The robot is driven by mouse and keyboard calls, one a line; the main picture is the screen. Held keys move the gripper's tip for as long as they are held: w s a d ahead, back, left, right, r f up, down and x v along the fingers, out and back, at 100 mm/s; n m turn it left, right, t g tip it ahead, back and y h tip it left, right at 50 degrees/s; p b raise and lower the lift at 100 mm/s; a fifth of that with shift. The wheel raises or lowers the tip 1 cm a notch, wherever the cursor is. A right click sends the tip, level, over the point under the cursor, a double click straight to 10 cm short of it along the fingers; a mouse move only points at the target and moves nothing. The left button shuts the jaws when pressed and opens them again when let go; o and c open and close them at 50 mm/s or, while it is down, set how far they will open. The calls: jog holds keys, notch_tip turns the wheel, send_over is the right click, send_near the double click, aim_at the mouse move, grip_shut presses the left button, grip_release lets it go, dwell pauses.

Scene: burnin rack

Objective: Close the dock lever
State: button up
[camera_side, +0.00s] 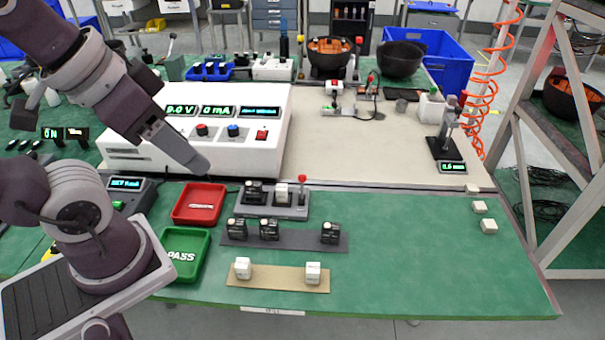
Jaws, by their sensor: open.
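The dock (290,211) is a grey base on the green mat, right of the red tray. A black block (254,192) and a white-topped block (281,193) sit in it. Its lever, with a red knob (302,178), stands roughly upright at the dock's right end. My gripper (201,166) is open and empty, in front of the white power unit and up and left of the dock. It is well apart from the lever. The fingers are seen edge-on, so the gap between them is hidden.
A red tray (180,218) and a green PASS tray (170,262) lie left of the dock. A dark strip (300,240) with several black blocks and a tan strip (290,280) with two white cubes lie in front. The mat's right side is mostly clear.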

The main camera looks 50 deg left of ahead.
jog(key=shift+w, duration=0.2)
jog(key=c, duration=0.4)
jog(key=shift+n+g, duration=0.5)
jog(key=shift+g, duration=0.2)
jog(key=w, duration=0.3)
jog(key=w+a+r, duration=0.1)
jog(key=w, duration=0.5)
jog(key=shift+w+a+r, duration=0.15)
jog(key=shift+w, duration=0.25)
grip_shut()
jog(key=w+a+f+n+g, duration=0.1)
jog(key=w+a+f, duration=0.3)
jog(key=w+f, duration=0.4)
jog(key=w+a+f+n+g, duration=0.1)
jog(key=w+a+f, duration=0.3)
jog(key=w+f, duration=0.4)
jog(key=w, duration=0.5)
jog(key=shift+w+a+f+n+g+h, duration=0.2)
jog(key=shift+a+f+n+g+h, duration=0.1)
jog(key=shift+n+h, duration=0.1)
